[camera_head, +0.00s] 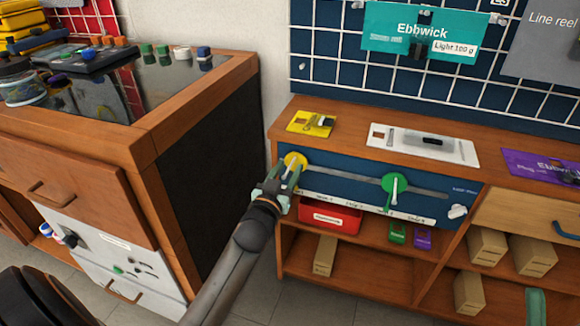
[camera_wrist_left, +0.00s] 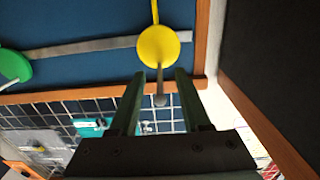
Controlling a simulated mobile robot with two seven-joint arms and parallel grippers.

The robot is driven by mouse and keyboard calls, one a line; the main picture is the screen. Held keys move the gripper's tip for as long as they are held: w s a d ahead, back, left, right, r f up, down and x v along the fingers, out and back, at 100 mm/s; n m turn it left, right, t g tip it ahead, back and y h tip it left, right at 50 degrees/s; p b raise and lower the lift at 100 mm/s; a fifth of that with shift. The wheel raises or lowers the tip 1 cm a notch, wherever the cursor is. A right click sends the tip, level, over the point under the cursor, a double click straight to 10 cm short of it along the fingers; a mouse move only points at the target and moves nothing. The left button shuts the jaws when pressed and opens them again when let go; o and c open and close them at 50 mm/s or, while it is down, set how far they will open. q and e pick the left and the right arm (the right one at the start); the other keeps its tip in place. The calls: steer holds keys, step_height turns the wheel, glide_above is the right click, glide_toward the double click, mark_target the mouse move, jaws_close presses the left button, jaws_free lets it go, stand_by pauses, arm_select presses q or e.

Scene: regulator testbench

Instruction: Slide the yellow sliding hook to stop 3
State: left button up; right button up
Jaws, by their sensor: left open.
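The yellow sliding hook (camera_head: 294,160) is a round disc with a pale peg, at the left end of a grey rail (camera_head: 340,178) on a blue panel. In the left wrist view the yellow hook (camera_wrist_left: 165,47) is just beyond my left fingertips, with its grey peg between the fingers. My left gripper (camera_head: 277,184) is open at the hook; it also shows in the left wrist view (camera_wrist_left: 158,85), with gaps on both sides of the peg. Small white stop labels (camera_head: 353,204) run under the rail; their numbers are too small to read surely. My right gripper is not in view.
A green disc with a white lever (camera_head: 394,185) sits farther right along the rail, also seen in the left wrist view (camera_wrist_left: 14,66). A white knob (camera_head: 457,211) is at the panel's right end. A red bin (camera_head: 330,217) sits below. A wooden cabinet (camera_head: 195,110) stands left.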

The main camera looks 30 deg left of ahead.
arm_select(q)
jaws_close()
stand_by(0.4)
steer(key=shift+r, duration=0.1)
stand_by(1.0)
